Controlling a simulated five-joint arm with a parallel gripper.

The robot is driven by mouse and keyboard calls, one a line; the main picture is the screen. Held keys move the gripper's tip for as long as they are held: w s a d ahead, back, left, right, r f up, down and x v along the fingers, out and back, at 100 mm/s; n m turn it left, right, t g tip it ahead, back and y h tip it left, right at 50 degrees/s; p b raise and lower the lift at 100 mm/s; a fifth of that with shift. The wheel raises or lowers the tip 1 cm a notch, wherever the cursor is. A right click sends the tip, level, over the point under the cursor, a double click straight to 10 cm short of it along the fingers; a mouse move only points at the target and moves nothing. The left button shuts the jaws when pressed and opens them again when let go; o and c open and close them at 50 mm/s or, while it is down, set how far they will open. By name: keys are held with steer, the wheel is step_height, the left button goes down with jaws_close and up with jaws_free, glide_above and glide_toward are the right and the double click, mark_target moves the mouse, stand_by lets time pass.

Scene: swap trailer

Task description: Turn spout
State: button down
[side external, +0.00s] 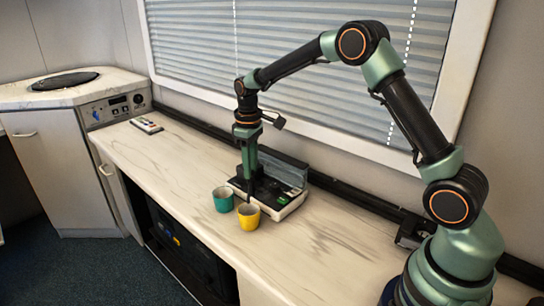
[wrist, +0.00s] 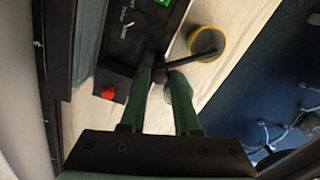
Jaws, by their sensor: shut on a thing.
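A low coffee machine (side external: 290,207) with a white base and black top sits on the counter, and its black body (wrist: 120,70) shows in the wrist view. My gripper (side external: 248,182) points down at its front. In the wrist view my green fingers (wrist: 160,78) are shut on the dark spout (wrist: 190,64). The spout reaches right from the fingertips, its end over the yellow cup (wrist: 221,42) as seen from the wrist. In the side view the yellow cup (side external: 249,217) stands before the machine, with a teal cup (side external: 223,201) left of it.
The counter (side external: 180,160) is clear left of the cups. A remote-like box (side external: 147,125) lies further left, by a unit with a control panel (side external: 118,104). The window blind and wall rise close behind the machine. The counter's front edge is near the cups.

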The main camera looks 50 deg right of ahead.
steer(key=shift+r, duration=0.1)
steer(key=c, duration=0.6)
jaws_free()
steer(key=shift+c, duration=0.2)
step_height(320, 180, up, 12)
steer(key=shift+r, duration=0.1)
steer(key=s+a+r+m+t, duration=0.25)
steer(key=s+r, duration=0.35)
steer(key=s, duration=0.5)
steer(key=s+f+t, duration=0.1)
steer(key=s+f, duration=0.1)
steer(key=s, duration=0.3)
steer(key=s+a+f+m+t, duration=0.1)
steer(key=s+f+t, duration=0.1)
steer(key=s, duration=0.3)
steer(key=shift+s+a, duration=0.2)
steer(key=shift+a, duration=0.05)
